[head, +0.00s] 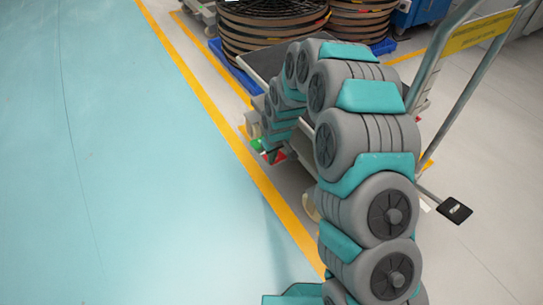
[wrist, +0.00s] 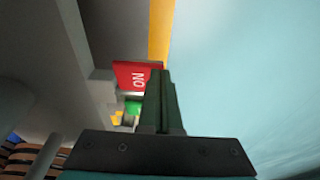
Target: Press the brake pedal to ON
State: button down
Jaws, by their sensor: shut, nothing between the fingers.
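The red ON pedal (wrist: 132,75) shows in the wrist view, its white letters turned sideways. My gripper (wrist: 160,75) is shut and empty, and its fingertips overlap the pedal's right edge in the picture. I cannot tell whether they touch it. A green pedal (wrist: 132,107) sits just below the red one in that view, partly behind my fingers. In the head view a bit of the red pedal (head: 278,157) and the green pedal (head: 256,145) show low at the cart's left side. My arm reaches down beside them and hides most of the gripper.
The cart has a tall tube handle (head: 478,75) and a black pad (head: 455,210) on a rod at right. Large coiled reels (head: 270,35) stand behind on a blue base. A yellow floor line (head: 225,122) runs alongside; the teal floor (head: 100,160) at left is clear.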

aim_at(272, 167)
jog(key=shift+s+f, duration=0.1)
jog(key=shift+f, duration=0.05)
jog(key=shift+s+d+f+t+y+b, duration=0.3)
jog(key=shift+s+f+t+y+b, duration=0.15)
jog(key=shift+f+t+y+b, duration=0.35)
jog(key=shift+s+d+f+t+y, duration=0.1)
jog(key=shift+f+t+y, duration=0.1)
jog(key=shift+t, duration=0.3)
jog(key=shift+s+f+t+y, duration=0.1)
jog(key=shift+t+y, duration=0.1)
jog(key=shift+t, duration=0.3)
jog(key=shift+f, duration=0.15)
jog(key=shift+f+b, duration=0.1)
jog(key=shift+b, duration=0.2)
jog(key=shift+s+d+f, duration=0.1)
jog(key=shift+f, duration=0.35)
jog(key=shift+s+d+f, duration=0.1)
jog(key=shift+f, duration=0.3)
